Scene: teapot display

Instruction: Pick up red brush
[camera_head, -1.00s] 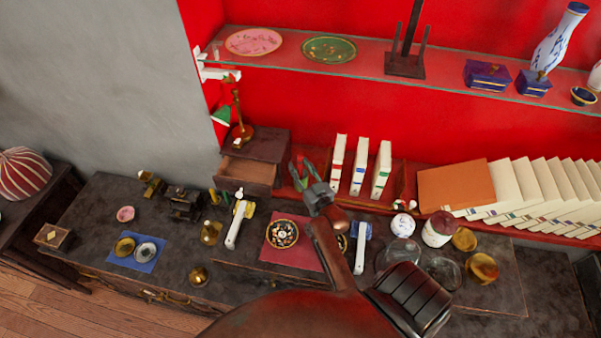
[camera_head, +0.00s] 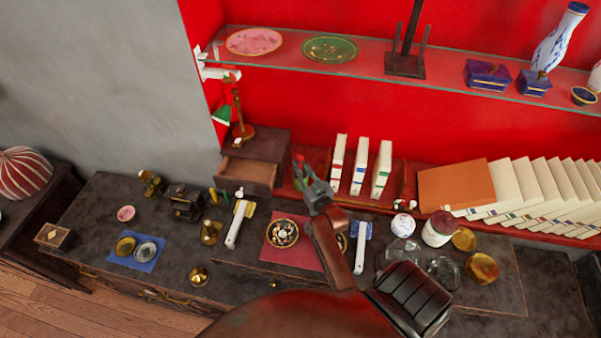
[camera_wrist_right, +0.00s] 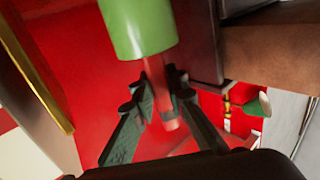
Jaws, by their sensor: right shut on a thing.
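My right gripper (camera_head: 303,176) reaches over the back of the dark table, just left of the white books. In the right wrist view its fingers (camera_wrist_right: 158,82) are closed around a thin red stick, which I take to be the red brush (camera_wrist_right: 160,92). A green cylinder (camera_wrist_right: 137,28) adjoins the stick's upper end there; I cannot tell whether it is part of the brush. In the head view only a small red bit (camera_head: 299,159) shows at the fingertips. My left gripper is not in view.
White books (camera_head: 359,167) stand close to the right of the gripper. A small drawer box (camera_head: 256,146) and a green lamp (camera_head: 223,114) are to its left. The glass shelf (camera_head: 440,87) crosses above. Several small items crowd the table below.

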